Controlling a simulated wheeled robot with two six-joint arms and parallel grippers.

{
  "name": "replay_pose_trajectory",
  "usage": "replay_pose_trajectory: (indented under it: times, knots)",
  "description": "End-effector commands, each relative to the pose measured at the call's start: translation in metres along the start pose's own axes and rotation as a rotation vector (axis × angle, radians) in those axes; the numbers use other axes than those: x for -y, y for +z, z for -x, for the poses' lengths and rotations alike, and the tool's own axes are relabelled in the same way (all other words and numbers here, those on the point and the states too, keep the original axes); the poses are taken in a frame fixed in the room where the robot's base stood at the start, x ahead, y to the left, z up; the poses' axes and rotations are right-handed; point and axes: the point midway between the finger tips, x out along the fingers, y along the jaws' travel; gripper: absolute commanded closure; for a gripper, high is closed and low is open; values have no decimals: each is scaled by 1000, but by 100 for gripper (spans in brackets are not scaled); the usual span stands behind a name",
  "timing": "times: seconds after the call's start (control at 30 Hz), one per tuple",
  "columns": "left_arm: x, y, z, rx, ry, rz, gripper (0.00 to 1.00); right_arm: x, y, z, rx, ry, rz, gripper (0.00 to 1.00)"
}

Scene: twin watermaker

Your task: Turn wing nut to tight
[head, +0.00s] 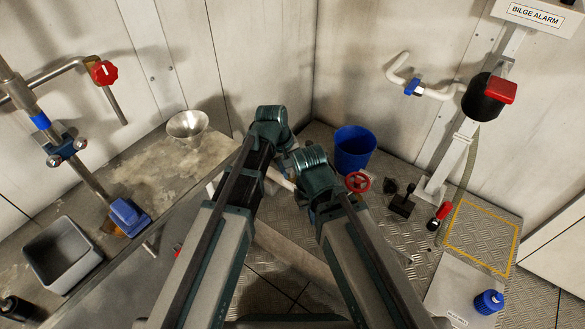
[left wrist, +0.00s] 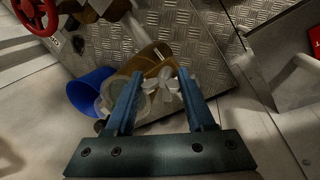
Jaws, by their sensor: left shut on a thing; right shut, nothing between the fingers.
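In the left wrist view the pale grey wing nut (left wrist: 163,92) sits between the two blue fingers of my left gripper (left wrist: 161,88), which is shut on it. The nut is on the end of a tan and glassy cylindrical housing (left wrist: 140,72). In the head view my left gripper (head: 270,120) is at the end of the left arm, and its fingers and the wing nut are hidden. My right gripper (head: 310,165) is close beside it, lower and to the right, shut and empty; its fingertips are hidden by the arm.
A blue bucket (head: 354,150) and a red handwheel (head: 358,182) are just right of my grippers. A bench (head: 160,185) at left holds a metal funnel (head: 187,127) and a grey bin (head: 62,254). A black pump with a red top (head: 484,98) is at right.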

Motion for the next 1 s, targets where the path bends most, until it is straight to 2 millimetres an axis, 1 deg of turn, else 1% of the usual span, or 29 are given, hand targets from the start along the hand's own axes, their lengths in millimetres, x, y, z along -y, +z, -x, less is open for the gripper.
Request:
replay_pose_trajectory:
  times: [0.6, 0.8, 1.0]
  knots:
    - [0, -1, 0, 142, 0, -563, 100, 0, 0, 0, 0, 0, 0, 100]
    - [0, 0, 0, 180, 0, -721, 100, 0, 0, 0, 0, 0, 0, 100]
    - [0, 0, 0, 210, 0, -842, 100, 0, 0, 0, 0, 0, 0, 100]
